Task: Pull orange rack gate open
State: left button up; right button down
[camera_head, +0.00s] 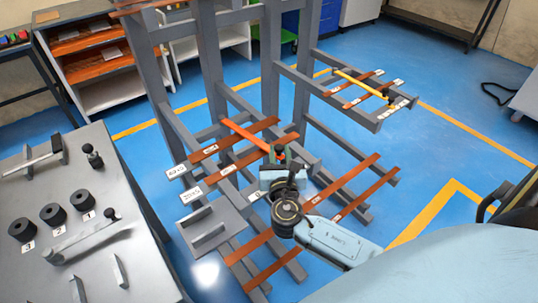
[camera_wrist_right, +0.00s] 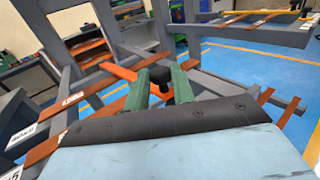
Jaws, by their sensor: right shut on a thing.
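The orange rack gate (camera_head: 245,134) is a flat orange bar on the grey rack, and it reaches from a post toward my right gripper. In the right wrist view the orange gate (camera_wrist_right: 120,72) runs behind the left finger. My right gripper (camera_head: 277,154) is at the gate's near end. In the right wrist view its green fingers (camera_wrist_right: 160,88) stand on either side of a black knob (camera_wrist_right: 160,74), shut on it. The fingers hide the knob's lower part and the gate's end. My left gripper is not in view.
The grey rack (camera_head: 212,70) holds several copper bars with white labels. A yellow gate (camera_head: 362,83) with a black knob lies across its right arms. A grey machine table (camera_head: 75,215) with black rollers stands at left. Blue floor is free at right.

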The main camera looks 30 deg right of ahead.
jog(key=shift+w+d+n+t+y, duration=0.15)
jog(key=shift+d+n+t+y, duration=0.15)
jog(key=shift+d, duration=0.3)
jog(key=shift+w+d+n+t+y, duration=0.1)
jog(key=shift+d+n+y, duration=0.1)
jog(key=shift+d+y, duration=0.3)
jog(key=c, duration=1.2)
grip_release()
jog(key=v, duration=1.3)
jog(key=shift+s, duration=0.2)
jog(key=shift+a, duration=0.1)
jog(key=shift+c, duration=0.4)
